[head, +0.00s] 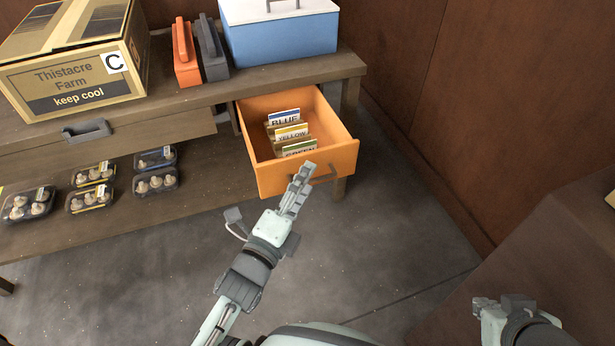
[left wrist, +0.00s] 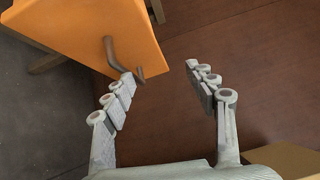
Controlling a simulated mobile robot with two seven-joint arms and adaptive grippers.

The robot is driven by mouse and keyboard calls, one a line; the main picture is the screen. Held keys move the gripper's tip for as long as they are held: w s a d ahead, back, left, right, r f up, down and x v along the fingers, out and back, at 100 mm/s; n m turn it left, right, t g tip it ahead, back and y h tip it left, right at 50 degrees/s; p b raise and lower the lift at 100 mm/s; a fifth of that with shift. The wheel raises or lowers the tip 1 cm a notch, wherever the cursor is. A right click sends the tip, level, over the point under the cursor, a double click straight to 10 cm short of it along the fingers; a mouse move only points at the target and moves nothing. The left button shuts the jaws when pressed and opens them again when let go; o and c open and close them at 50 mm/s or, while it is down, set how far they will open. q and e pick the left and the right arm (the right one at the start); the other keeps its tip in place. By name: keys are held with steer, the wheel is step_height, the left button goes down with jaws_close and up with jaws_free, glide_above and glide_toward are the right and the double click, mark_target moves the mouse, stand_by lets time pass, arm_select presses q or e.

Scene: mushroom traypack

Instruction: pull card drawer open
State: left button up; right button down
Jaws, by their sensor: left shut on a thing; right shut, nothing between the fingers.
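The orange card drawer (head: 305,172) is pulled out from under the right end of the table, and its inside shows. Cards marked BLUE (head: 284,117), YELLOW (head: 291,132) and GREEN (head: 299,147) stand in it. My right gripper (head: 488,303) is shut and empty at the lower right, away from the drawer.
A closed drawer with a grey handle (head: 86,130) is at the left. On the table (head: 200,95) are a cardboard box (head: 75,75), orange and grey blocks and a blue cooler (head: 280,40). Several mushroom packs sit on the lower shelf. Open floor lies right of the drawer.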

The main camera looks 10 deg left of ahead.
arm_select(q)
steer(key=shift+s+a+r, duration=0.1)
steer(key=shift+s+r, duration=0.3)
steer(key=shift+r, duration=0.3)
steer(key=shift+c, duration=0.7)
steer(key=shift+s+a+f, duration=0.15)
steer(key=shift+s+f, duration=0.1)
steer(key=shift+s, duration=0.45)
steer(key=shift+s+a+f, duration=0.1)
steer(key=shift+s+f, duration=0.1)
steer(key=shift+s, duration=0.5)
steer(key=shift+s+a+f, duration=0.15)
steer(key=shift+s+f, duration=0.1)
steer(key=shift+s, duration=0.45)
steer(key=shift+p, duration=0.3)
